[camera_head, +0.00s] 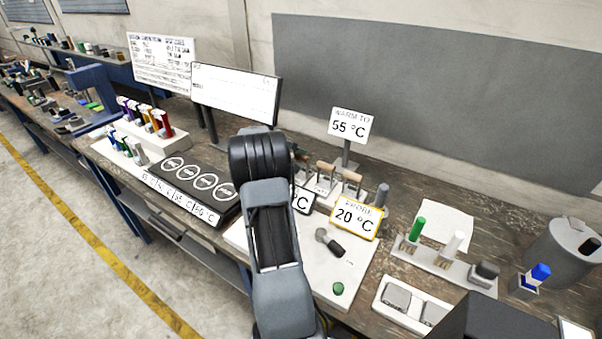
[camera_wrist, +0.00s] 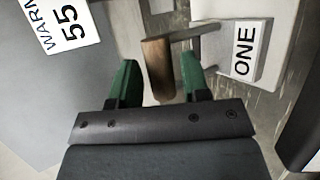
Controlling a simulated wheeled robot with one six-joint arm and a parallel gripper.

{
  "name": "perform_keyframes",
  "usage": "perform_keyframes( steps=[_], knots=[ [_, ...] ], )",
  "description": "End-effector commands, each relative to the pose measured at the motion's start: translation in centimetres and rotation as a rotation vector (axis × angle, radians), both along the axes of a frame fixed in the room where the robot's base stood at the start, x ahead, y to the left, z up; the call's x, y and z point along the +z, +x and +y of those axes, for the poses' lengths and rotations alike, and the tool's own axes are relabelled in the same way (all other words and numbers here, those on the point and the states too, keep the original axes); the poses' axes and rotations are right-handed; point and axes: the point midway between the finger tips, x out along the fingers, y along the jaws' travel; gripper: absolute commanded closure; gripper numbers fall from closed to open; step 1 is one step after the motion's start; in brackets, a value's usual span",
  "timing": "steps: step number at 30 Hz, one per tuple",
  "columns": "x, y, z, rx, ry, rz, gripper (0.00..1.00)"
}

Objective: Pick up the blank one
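In the wrist view, my gripper (camera_wrist: 158,66) has its two green fingers open on either side of a brown wooden handle (camera_wrist: 157,82). Narrow gaps seem to show on both sides, so it does not look gripped. A grey metal rod joins this handle and runs toward a pale block with a white label reading "ONE" (camera_wrist: 243,52). In the head view, several wooden-handled tools (camera_head: 351,177) stand in a pale rack behind my arm. My fingers are hidden there by my arm. I cannot tell from the frames which tool is blank.
A "WARM TO 55 °C" sign (camera_head: 350,125) stands behind the rack, and a "PROBE 20 °C" display (camera_head: 356,217) in front right. A black heating plate (camera_head: 187,189) lies left. A dark-handled tool (camera_head: 329,242) lies on the white mat (camera_head: 315,267). A tube holder (camera_head: 444,263) stands right.

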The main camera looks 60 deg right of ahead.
Motion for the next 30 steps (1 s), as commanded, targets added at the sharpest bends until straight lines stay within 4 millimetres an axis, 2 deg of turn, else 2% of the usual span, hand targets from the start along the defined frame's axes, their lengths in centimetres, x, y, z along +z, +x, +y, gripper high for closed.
perform_keyframes(
  steps=[2, 13, 30],
  knots=[
    [0.01, 0.0, 0.02, 0.0, 0.0, 0.0, 0.65],
    [0.0, 0.0, 0.02, 0.0, 0.0, 0.0, 1.0],
    [-0.03, 0.0, 0.05, -0.001, 0.001, 0.001, 1.0]
  ],
)
